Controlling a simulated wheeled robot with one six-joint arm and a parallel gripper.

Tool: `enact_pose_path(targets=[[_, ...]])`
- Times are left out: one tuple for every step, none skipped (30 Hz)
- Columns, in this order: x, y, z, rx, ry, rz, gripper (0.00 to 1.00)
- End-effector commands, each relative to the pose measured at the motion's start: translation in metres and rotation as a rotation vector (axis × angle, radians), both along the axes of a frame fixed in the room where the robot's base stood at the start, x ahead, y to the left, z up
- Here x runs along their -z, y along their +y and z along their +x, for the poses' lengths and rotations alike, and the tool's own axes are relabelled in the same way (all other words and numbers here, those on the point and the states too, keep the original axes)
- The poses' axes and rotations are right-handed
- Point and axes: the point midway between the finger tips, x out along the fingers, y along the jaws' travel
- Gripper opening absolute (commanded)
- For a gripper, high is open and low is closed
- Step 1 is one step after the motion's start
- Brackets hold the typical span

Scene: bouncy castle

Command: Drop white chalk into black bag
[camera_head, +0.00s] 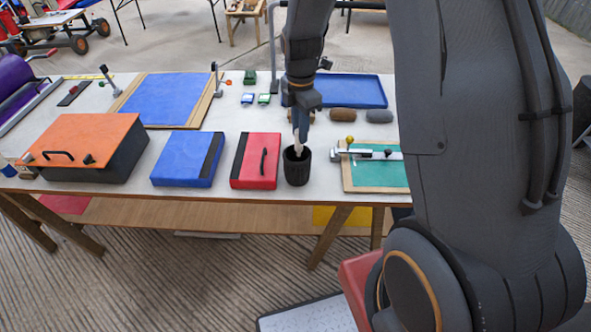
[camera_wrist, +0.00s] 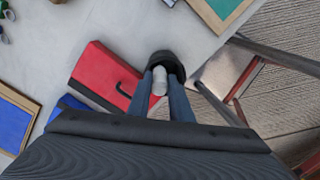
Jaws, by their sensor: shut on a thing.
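The white chalk (camera_wrist: 159,82) is between the fingertips of my gripper (camera_wrist: 160,92), which is shut on it. In the head view the chalk (camera_head: 296,142) points down just over the mouth of the black bag (camera_head: 297,168). The bag is a small dark round container standing upright near the front edge of the table. In the wrist view the bag (camera_wrist: 166,60) shows behind and around the chalk's tip. I cannot tell whether the tip is inside the rim. My gripper (camera_head: 299,124) in the head view is directly above the bag.
A red case (camera_head: 256,161) and a blue case (camera_head: 188,159) stand left of the bag. A green board (camera_head: 380,173) with a metal clamp lies to its right. Brown and grey rolls (camera_head: 342,115) and a blue tray (camera_head: 350,90) lie behind. An orange-topped box (camera_head: 85,145) is farther left.

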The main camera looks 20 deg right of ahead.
Motion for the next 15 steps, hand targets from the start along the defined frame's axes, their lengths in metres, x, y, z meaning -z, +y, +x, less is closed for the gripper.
enact_pose_path(targets=[[0.009, 0.0, 0.001, 0.0, 0.001, 0.0, 0.0], [0.012, 0.0, 0.0, -0.001, 0.001, 0.0, 0.0], [0.016, 0.001, 0.0, -0.002, 0.002, 0.0, 0.0], [0.018, 0.001, 0.0, -0.002, 0.002, 0.0, 0.0], [0.02, 0.001, 0.0, -0.002, 0.002, 0.0, 0.0], [0.021, 0.001, 0.0, -0.002, 0.001, 0.0, 0.0], [0.022, 0.001, 0.0, -0.002, 0.001, 0.0, 0.0], [0.022, 0.001, 0.0, -0.002, 0.001, 0.0, 0.0], [0.023, 0.001, 0.0, -0.002, 0.001, 0.0, 0.0], [0.022, 0.001, 0.0, -0.002, 0.001, 0.0, 0.0], [0.022, 0.001, 0.0, -0.002, 0.001, 0.0, 0.0], [0.022, 0.001, -0.001, -0.002, 0.001, 0.0, 0.0], [0.022, 0.001, -0.001, -0.002, 0.001, 0.0, 0.0], [0.022, 0.001, 0.0, -0.002, 0.001, 0.0, 0.0], [0.022, 0.001, 0.0, -0.002, 0.001, 0.0, 0.0]])
